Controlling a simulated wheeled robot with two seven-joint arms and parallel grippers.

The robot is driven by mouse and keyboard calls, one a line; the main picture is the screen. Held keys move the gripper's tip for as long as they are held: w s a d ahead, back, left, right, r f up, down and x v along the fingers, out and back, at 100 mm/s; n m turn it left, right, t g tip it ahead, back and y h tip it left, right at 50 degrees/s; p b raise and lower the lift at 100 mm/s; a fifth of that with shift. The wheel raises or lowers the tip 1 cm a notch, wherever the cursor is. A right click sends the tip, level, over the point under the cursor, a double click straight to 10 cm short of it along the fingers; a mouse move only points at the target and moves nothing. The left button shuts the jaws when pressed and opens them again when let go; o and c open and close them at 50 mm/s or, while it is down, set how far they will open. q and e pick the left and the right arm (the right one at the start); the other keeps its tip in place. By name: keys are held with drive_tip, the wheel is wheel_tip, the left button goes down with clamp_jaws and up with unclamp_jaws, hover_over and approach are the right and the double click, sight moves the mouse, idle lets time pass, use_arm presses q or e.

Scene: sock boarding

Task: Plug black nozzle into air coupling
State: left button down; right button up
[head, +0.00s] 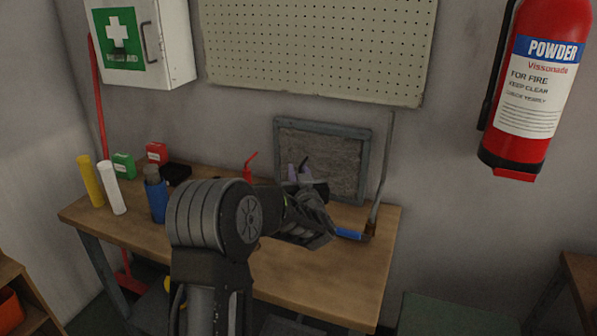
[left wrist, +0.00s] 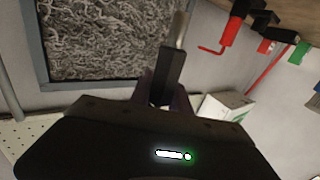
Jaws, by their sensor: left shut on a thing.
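My left gripper (head: 298,169) reaches over the workbench, with its two purplish fingers pointing up in front of the framed grey panel. In the left wrist view the left gripper (left wrist: 166,97) is shut on the black nozzle (left wrist: 173,66), a dark block with a pale metal tip pointing away from the gripper. The nozzle cannot be made out clearly in the head view. A blue piece (head: 348,234) with a grey line rising beside it lies right of my gripper. I cannot tell whether it is the air coupling. My right gripper is not in view.
The framed panel (head: 282,130) stands at the back of the wooden bench (head: 340,285). The bench's front right is clear.

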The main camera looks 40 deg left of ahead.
use_arm(q)
drive_tip(key=shift+f+b, duration=1.9)
drive_tip(key=shift+f, duration=0.6)
drive_tip(key=shift+f+b, duration=0.5)
drive_tip(key=shift+f, duration=0.05)
drive_tip(key=c, duration=1.1)
unclamp_jaws()
drive_tip(key=shift+c, duration=0.2)
drive_tip(key=v, duration=0.7)
drive_tip(key=shift+s+d, duration=0.25)
drive_tip(key=shift+d, duration=0.05)
